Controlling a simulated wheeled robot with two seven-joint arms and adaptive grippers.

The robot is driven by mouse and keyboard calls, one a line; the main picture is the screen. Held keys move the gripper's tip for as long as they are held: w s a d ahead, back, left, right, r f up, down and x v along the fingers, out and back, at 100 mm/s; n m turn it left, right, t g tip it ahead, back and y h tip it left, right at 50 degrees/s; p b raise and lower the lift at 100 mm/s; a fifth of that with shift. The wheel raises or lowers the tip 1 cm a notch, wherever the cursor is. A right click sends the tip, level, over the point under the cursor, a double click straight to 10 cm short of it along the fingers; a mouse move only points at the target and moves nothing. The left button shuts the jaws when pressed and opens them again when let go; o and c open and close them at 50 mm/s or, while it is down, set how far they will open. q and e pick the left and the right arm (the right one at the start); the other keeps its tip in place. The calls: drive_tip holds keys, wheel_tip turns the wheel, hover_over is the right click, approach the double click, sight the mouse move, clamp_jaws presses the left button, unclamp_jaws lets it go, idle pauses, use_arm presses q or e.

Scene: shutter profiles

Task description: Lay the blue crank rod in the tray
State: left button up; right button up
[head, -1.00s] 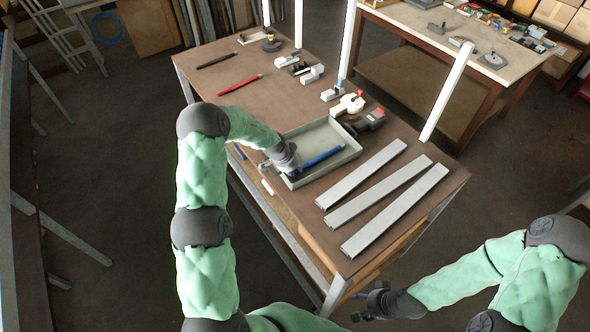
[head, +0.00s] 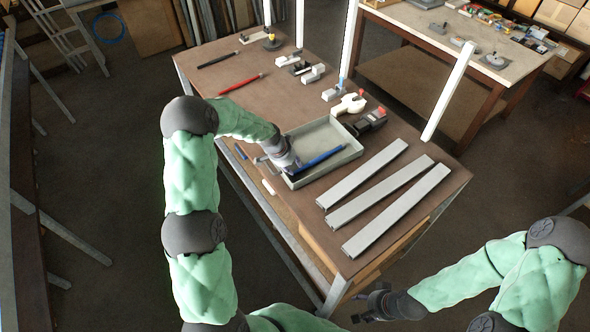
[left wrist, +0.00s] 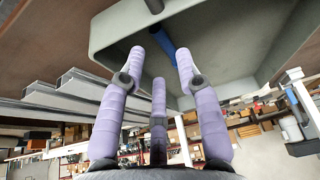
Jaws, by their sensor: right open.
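The blue crank rod (head: 321,159) lies in the grey-green tray (head: 352,152), slanting from its near left corner toward its right wall. In the left wrist view the rod (left wrist: 163,40), with a dark end, lies against the tray's inside. My left gripper (head: 279,163) is at the tray's near left corner, beside the rod's near end. In the left wrist view its lilac fingers (left wrist: 158,75) are spread and hold nothing, with the rod beyond the tips. My right gripper (head: 366,304) is open and empty, low in front of the table, away from the tray.
Three pale profiles (head: 380,195) lie right of the tray. A white and orange tool (head: 349,104) and a dark tool (head: 370,121) stand behind it. A red rod (head: 240,83) and a black rod (head: 217,61) lie farther back. White posts (head: 447,92) rise at the table's far edge.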

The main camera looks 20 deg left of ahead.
use_arm(q)
drive_tip(key=b+v, duration=0.1)
drive_tip(key=v, duration=0.6)
drive_tip(key=shift+r, duration=0.3)
drive_tip(key=shift+s, duration=0.1)
